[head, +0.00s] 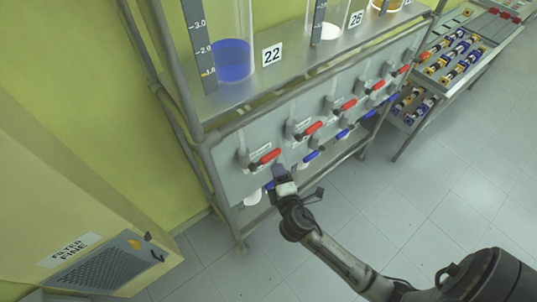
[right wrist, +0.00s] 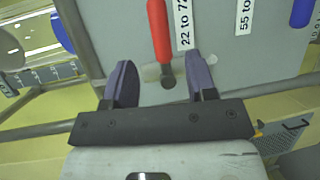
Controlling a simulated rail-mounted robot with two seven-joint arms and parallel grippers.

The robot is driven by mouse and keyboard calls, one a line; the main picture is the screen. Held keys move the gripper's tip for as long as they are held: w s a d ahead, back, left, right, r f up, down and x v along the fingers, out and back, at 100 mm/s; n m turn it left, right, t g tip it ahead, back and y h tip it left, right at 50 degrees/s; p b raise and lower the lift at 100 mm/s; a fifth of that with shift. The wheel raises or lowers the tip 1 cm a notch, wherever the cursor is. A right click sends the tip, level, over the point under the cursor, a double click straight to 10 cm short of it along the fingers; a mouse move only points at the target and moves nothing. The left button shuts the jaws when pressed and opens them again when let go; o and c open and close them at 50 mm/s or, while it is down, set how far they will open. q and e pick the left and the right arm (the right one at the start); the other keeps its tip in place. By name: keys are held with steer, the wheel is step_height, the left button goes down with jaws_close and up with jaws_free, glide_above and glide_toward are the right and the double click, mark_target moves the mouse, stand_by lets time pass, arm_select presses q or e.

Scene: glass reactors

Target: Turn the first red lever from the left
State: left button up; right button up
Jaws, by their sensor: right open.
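The first red lever from the left (head: 266,157) is on the grey panel below the reactor marked 22. My right gripper (head: 280,172) is open, just below and to the right of this lever in the head view. In the right wrist view a red lever (right wrist: 159,28) lies ahead, beside a label reading "22 to 72". Its grey lower end shows between the two open fingers of my right gripper (right wrist: 163,78). Nothing is seen gripped, and contact cannot be told. My left gripper is in neither view.
More red levers, such as the second one (head: 312,128), run along the panel to the right. Blue levers, such as this one (head: 311,156), sit lower. A metal frame post (head: 213,175) stands left of the panel. The tiled floor (head: 400,205) in front is clear.

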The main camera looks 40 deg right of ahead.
mark_target(271, 156)
steer(key=x, duration=0.9)
steer(key=shift+a, duration=0.1)
steer(key=shift+s, duration=0.1)
jaws_close()
